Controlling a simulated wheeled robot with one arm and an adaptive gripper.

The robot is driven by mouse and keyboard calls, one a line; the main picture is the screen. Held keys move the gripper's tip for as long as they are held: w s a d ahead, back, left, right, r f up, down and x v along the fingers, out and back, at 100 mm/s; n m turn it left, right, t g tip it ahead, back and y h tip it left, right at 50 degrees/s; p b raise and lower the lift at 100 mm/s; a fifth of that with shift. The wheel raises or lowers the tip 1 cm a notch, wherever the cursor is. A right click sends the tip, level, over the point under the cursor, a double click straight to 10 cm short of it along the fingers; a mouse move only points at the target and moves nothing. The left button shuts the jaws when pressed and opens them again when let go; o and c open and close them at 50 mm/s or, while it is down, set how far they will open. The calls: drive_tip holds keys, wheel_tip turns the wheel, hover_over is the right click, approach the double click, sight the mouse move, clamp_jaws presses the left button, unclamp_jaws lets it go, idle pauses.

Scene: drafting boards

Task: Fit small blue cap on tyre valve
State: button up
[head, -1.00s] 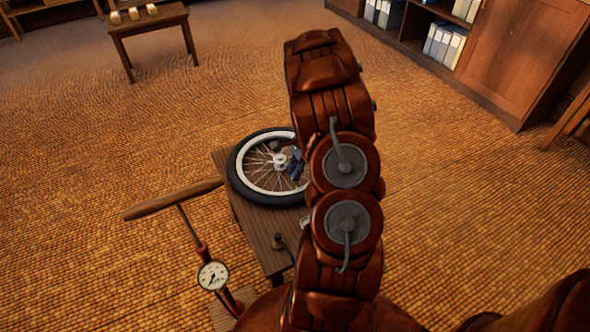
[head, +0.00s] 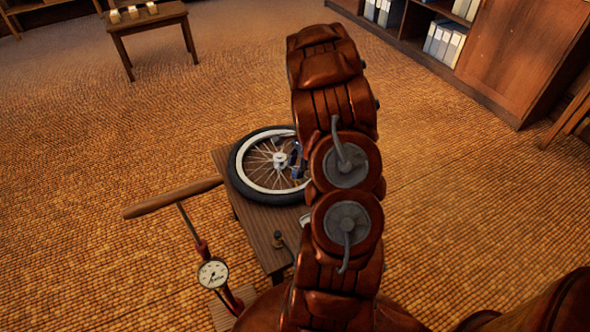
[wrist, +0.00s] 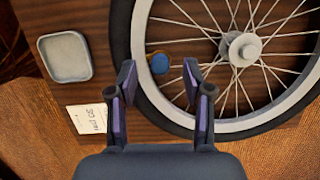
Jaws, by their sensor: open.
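The wheel (head: 240,178) with its black tyre and pale rim lies flat on a small wooden table; it also shows in the wrist view (wrist: 123,35). The small blue cap (wrist: 159,64) is by the inner edge of the rim, with a brownish edge showing at its side. The valve is not clearly seen; I cannot tell whether the cap sits on it. My gripper (wrist: 160,76) is open, its two fingers apart on either side of the cap in the picture, and nothing is held. In the head view my gripper (head: 296,158) is over the wheel, partly hidden by my arm.
An empty grey tray (wrist: 65,57) and a white printed card (wrist: 88,118) lie on the table (head: 262,228) beside the tyre. A floor pump with a gauge (head: 213,273) and wooden handle (head: 172,198) stands left of the table. A far table (head: 150,22) holds pale blocks.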

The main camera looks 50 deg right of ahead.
drive_tip(key=v, duration=1)
drive_tip(key=shift+a, duration=0.1)
drive_tip(key=s+a+r+n+g, duration=0.15)
drive_tip(key=a+r+n, duration=0.25)
drive_tip(key=a, duration=0.4)
drive_tip(key=s+a+r+n+h, duration=0.1)
drive_tip(key=s+a+r+n, duration=0.15)
drive_tip(key=a, duration=0.55)
drive_tip(key=s+a+r+n+g, duration=0.1)
drive_tip(key=a+r+n, duration=0.3)
drive_tip(key=a, duration=0.3)
drive_tip(key=s+a+r+n+g+h, duration=0.2)
drive_tip(key=s+a+n, duration=1)
drive_tip(key=s, duration=0.5)
wheel_tip(320, 180, up, 21)
drive_tip(key=t+p, duration=0.1)
drive_tip(key=p, duration=1.8)
drive_tip(key=shift+s+a, duration=0.2)
drive_tip(key=shift+f, duration=0.2)
